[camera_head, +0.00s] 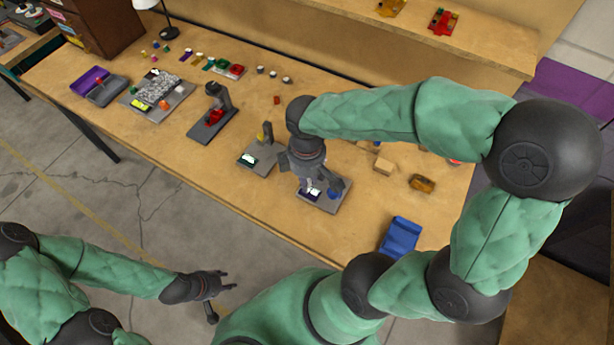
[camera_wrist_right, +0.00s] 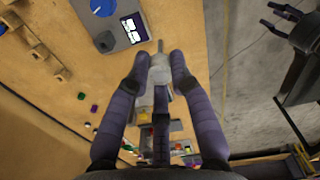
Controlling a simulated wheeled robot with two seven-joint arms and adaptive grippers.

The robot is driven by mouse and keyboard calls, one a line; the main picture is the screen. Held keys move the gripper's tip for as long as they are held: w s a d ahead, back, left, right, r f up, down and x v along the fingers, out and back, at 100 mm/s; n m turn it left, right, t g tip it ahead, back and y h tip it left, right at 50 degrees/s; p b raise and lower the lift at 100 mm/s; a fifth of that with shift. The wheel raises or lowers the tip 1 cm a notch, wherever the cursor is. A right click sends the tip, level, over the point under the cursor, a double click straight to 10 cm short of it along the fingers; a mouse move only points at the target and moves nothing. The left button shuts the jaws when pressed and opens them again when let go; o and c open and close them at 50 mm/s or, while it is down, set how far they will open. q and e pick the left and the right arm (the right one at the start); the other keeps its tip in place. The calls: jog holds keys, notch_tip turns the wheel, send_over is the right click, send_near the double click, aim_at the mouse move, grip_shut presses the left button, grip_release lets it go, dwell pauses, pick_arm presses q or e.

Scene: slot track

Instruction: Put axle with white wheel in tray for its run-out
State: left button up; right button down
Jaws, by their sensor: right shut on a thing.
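My right gripper (camera_head: 312,188) is over a grey device with a small screen (camera_head: 337,203), near the table's front edge. In the right wrist view my right gripper (camera_wrist_right: 160,65) is shut on a pale wheel with a thin axle (camera_wrist_right: 160,72). The axle's thin end points toward the screen device (camera_wrist_right: 118,36). In the head view the gripper hides most of the wheel. My left gripper (camera_head: 226,280) is open and empty, off the table over the floor. A blue tray (camera_head: 400,236) lies at the front right; a purple and grey tray (camera_head: 92,84) is at the far left.
Left of my right gripper stand another grey screen device (camera_head: 250,159) and a dark stand with a red part (camera_head: 213,118). A grey board with gravel (camera_head: 158,95) lies farther left. Wooden blocks (camera_head: 383,167) and an amber part (camera_head: 422,183) lie to the right.

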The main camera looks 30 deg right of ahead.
jog(key=shift+r+p, duration=1.5)
jog(key=shift+r, duration=0.35)
jog(key=shift+w, duration=0.15)
